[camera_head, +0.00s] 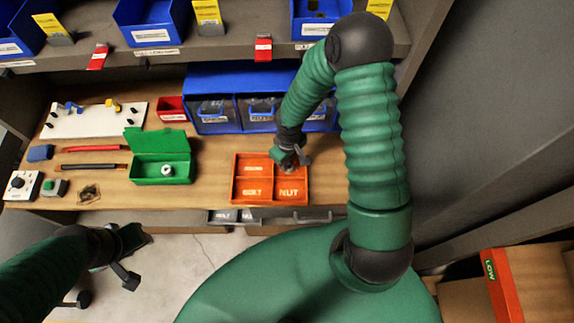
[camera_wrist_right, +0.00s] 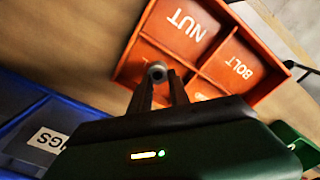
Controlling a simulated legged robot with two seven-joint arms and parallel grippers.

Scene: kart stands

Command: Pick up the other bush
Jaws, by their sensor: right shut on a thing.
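My right gripper (camera_head: 292,160) is over the back right part of the orange divided tray (camera_head: 233,190). In the right wrist view its two fingers (camera_wrist_right: 157,88) are shut on a small grey ring-shaped bush (camera_wrist_right: 157,72), seen in front of the tray (camera_wrist_right: 128,62). The bush's height above the tray is hard to judge. Another light metal bush (camera_head: 167,170) sits in the open green box (camera_head: 150,181), left of the tray. My left gripper (camera_head: 130,257) hangs at the lower left, clear of the bench, with its fingers apart and nothing between them.
Blue bins (camera_head: 215,122) stand behind the tray, and a small red bin (camera_head: 171,107) is left of them. Red and black-handled tools (camera_head: 95,149) lie left of the green box. A shelf (camera_head: 225,48) with blue bins overhangs the bench. Bare wood separates box and tray.

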